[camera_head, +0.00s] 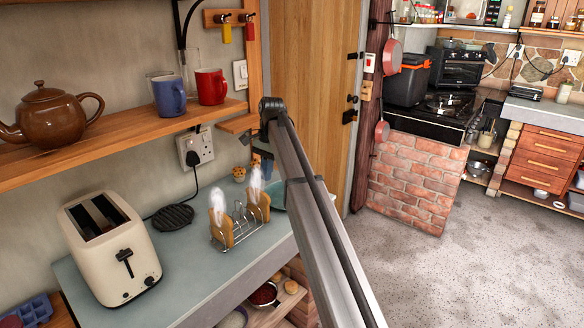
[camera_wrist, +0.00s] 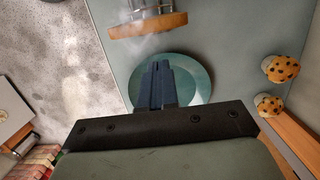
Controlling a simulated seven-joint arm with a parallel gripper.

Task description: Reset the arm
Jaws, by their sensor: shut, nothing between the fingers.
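My gripper (camera_wrist: 157,68) is shut and empty, its dark fingers together. In the wrist view it is over a round green plate (camera_wrist: 196,84) on the blue-grey counter, and the gap between them is hard to judge. In the head view my arm reaches up from the bottom edge and bends down at its far end, and the gripper (camera_head: 264,168) is partly hidden behind it. The plate (camera_head: 277,195) shows only as a sliver beside the arm.
A toast rack (camera_head: 238,232) with steaming toast stands left of the arm, near a cream toaster (camera_head: 108,248). Two muffins (camera_wrist: 283,68) (camera_wrist: 268,105) sit by the wall. A wooden shelf (camera_head: 128,136) with teapot (camera_head: 45,117) and mugs (camera_head: 210,87) overhangs the counter.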

